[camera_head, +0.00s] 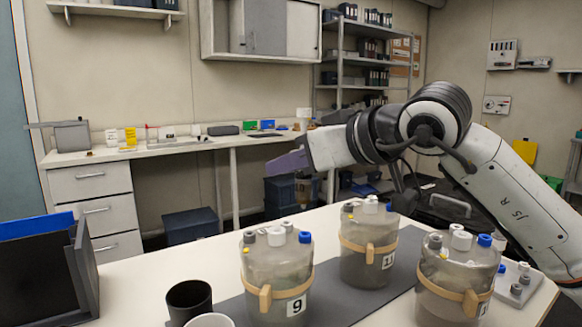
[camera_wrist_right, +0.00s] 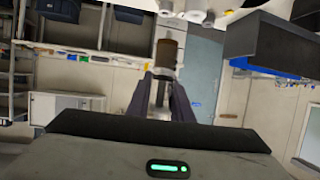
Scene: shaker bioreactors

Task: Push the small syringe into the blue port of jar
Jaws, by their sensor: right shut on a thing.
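Three clear round jars with wooden clamp rings stand on the table: jar 9 (camera_head: 277,278) in front, jar 11 (camera_head: 366,240) behind it, and a third jar (camera_head: 455,275) at right, its label partly cut off. Each has a blue port on its lid: jar 9 (camera_head: 305,237), jar 11 (camera_head: 390,207), third jar (camera_head: 484,240). My right gripper (camera_head: 290,162) is shut on the small syringe (camera_head: 303,187), held in the air above and behind jars 9 and 11, apart from them. In the right wrist view, the syringe (camera_wrist_right: 166,55) shows a brown end between the fingers. My left gripper is out of view.
A dark mat (camera_head: 235,305) lies under the jars. A black cup (camera_head: 188,297) and a white cup (camera_head: 209,321) stand at the front. A black and blue box (camera_head: 50,270) is at left; a small grey rack (camera_head: 520,283) is at right.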

